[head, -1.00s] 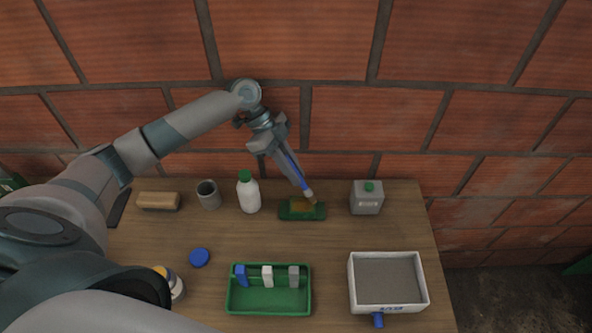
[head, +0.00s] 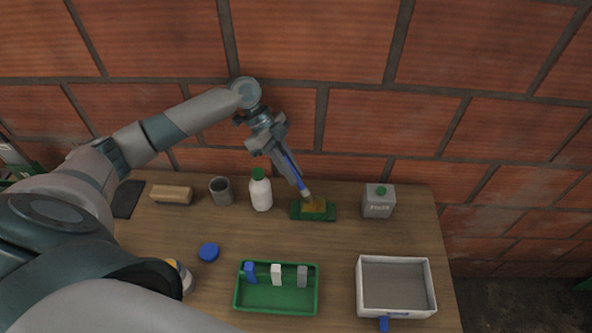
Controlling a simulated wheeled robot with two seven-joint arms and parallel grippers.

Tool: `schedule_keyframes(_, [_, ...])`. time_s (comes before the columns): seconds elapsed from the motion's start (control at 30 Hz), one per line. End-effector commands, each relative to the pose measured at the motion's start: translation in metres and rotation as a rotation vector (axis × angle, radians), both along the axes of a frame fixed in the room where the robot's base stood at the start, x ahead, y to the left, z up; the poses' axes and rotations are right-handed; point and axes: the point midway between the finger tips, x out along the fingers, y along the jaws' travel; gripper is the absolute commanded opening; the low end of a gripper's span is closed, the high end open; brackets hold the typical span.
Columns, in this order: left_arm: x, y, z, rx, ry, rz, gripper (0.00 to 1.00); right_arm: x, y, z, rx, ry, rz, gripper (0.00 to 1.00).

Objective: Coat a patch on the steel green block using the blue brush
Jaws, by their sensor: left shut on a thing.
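The steel green block (head: 327,213) lies flat at the back of the table, with a yellow-brown patch (head: 313,205) on its top. My left gripper (head: 282,158) is shut on the blue brush (head: 292,174), which slants down to the right. The brush tip is at the left part of the patch; whether it touches the surface I cannot tell. My right gripper does not show.
A white bottle (head: 261,194) with a green cap stands just left of the block, and a grey cup (head: 221,191) beyond it. A grey canister (head: 379,203) stands to the right. A green tray (head: 278,298) with small blocks and a white-rimmed box (head: 361,292) are in front. The middle of the table is clear.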

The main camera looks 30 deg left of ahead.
Motion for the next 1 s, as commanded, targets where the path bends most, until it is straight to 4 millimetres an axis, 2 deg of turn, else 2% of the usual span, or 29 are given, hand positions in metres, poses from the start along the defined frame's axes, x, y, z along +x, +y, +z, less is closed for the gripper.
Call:
schedule_keyframes(0.03, [0.001, 0.01, 0.001, 0.009, -0.003, 0.015, 0.0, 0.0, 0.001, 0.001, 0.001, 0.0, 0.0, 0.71])
schedule_keyframes(0.3, [-0.006, 0.027, 0.002, 0.009, -0.005, 0.015, 0.0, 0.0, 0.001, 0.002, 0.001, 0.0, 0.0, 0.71])
schedule_keyframes(0.77, [-0.007, 0.029, 0.003, 0.008, -0.005, 0.014, 0.0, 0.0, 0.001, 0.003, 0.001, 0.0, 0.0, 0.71])
schedule_keyframes(1.0, [-0.006, 0.029, 0.021, 0.006, -0.01, 0.014, 0.0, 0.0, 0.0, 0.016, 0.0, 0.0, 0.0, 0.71])
